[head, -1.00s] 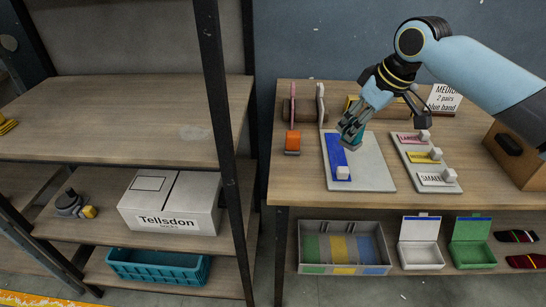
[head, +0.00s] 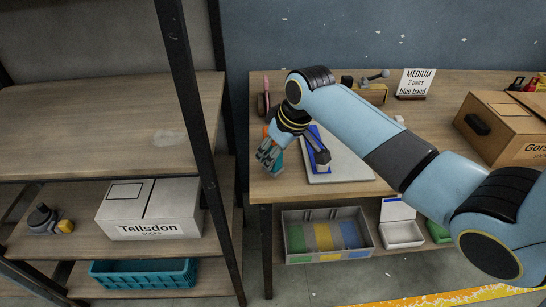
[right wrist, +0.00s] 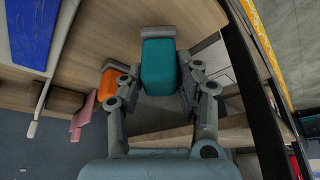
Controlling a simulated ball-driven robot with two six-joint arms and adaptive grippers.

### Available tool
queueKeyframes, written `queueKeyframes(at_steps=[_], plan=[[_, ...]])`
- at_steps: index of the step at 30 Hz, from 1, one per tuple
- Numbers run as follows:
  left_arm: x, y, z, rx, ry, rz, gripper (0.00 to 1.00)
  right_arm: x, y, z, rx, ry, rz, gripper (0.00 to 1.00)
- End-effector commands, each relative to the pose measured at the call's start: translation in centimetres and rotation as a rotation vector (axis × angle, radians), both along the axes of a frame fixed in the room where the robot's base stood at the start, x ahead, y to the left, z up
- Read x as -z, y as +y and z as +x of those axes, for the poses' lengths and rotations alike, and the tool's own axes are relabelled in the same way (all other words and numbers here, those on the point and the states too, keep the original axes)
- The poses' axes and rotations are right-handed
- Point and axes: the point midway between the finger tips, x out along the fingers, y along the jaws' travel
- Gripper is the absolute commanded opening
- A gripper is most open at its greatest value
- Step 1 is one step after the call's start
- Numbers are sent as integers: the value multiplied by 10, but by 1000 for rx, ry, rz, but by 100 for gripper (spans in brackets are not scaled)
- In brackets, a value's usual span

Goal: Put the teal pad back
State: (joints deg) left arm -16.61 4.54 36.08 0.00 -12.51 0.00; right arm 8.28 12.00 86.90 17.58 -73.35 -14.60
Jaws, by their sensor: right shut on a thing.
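The teal pad (right wrist: 158,66) is between the fingers of my right gripper (right wrist: 160,95), with a grey part at its far end. In the head view my right gripper (head: 266,160) is shut on the pad (head: 277,157), to the left of the white board (head: 345,166) and near the table's left end. The board bears a blue strip (head: 313,150), which also shows in the right wrist view (right wrist: 32,32). An orange block (right wrist: 115,76) lies close by the gripper, partly hidden in the head view. My left gripper is not in view.
My right arm covers much of the table (head: 262,187). A cardboard box (head: 505,125) and a "MEDIUM" sign (head: 415,82) stand at the right. A divided grey bin (head: 326,235) is below the table. A dark shelf post (head: 190,110) stands to the left.

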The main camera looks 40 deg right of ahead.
Motion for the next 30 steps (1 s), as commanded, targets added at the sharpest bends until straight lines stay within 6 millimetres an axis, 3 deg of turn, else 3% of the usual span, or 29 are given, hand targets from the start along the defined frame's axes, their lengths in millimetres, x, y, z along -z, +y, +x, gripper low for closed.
queueKeyframes(at_steps=[4,15,16,21,30], plan=[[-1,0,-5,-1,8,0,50,17,0,0,1,0,1,0],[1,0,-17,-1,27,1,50,21,0,0,0,-1,0,0],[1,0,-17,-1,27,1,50,22,0,0,0,-1,0,35],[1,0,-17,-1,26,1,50,21,0,0,0,-1,0,56],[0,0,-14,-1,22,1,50,18,0,0,0,-2,0,56]])
